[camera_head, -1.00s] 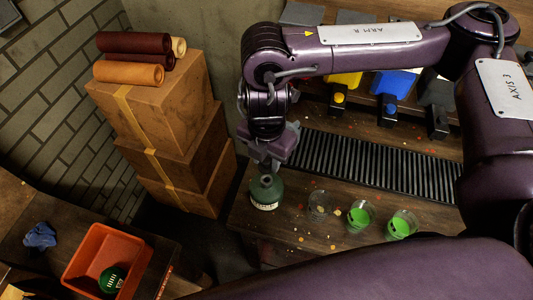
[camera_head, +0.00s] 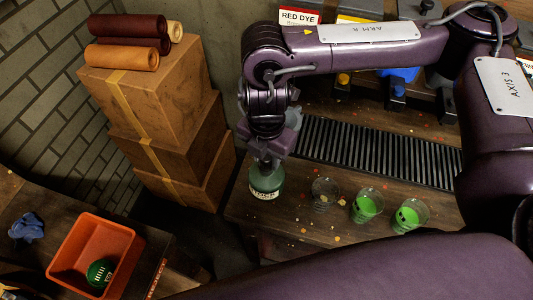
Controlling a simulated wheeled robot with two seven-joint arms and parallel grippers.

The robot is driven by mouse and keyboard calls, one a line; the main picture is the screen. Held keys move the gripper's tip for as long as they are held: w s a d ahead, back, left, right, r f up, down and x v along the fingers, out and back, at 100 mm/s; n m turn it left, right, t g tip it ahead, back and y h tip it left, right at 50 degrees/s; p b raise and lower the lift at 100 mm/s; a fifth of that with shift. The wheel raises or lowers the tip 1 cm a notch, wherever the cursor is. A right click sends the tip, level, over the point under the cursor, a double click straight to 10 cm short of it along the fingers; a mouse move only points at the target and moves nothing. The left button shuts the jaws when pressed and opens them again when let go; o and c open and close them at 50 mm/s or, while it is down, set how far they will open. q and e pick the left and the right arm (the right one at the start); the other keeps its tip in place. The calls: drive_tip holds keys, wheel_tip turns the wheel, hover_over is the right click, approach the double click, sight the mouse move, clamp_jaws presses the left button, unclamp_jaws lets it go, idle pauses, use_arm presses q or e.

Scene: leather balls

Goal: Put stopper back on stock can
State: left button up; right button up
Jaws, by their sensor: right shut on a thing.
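The green stock can (camera_head: 267,186) with a pale label stands upright on the wooden bench, at its left end. My right gripper (camera_head: 266,164) points down at the top of the can. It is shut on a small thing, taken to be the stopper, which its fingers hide. The can's neck is hidden too, so I cannot tell whether the stopper touches it. My left gripper is out of view.
Just right of the can stand an empty clear cup (camera_head: 324,194) and two cups of green liquid (camera_head: 367,205) (camera_head: 409,215). A slatted drain (camera_head: 380,150) lies behind. Boxes (camera_head: 150,95) are stacked left.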

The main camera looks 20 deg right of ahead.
drive_tip(key=shift+r+p, duration=0.1)
drive_tip(key=shift+p, duration=0.35)
idle(0.9)
drive_tip(key=shift+f, duration=0.2)
idle(0.7)
idle(0.6)
drive_tip(key=o, duration=1.5)
drive_tip(key=shift+r+p, duration=3.55)
drive_tip(key=shift+p, duration=0.4)
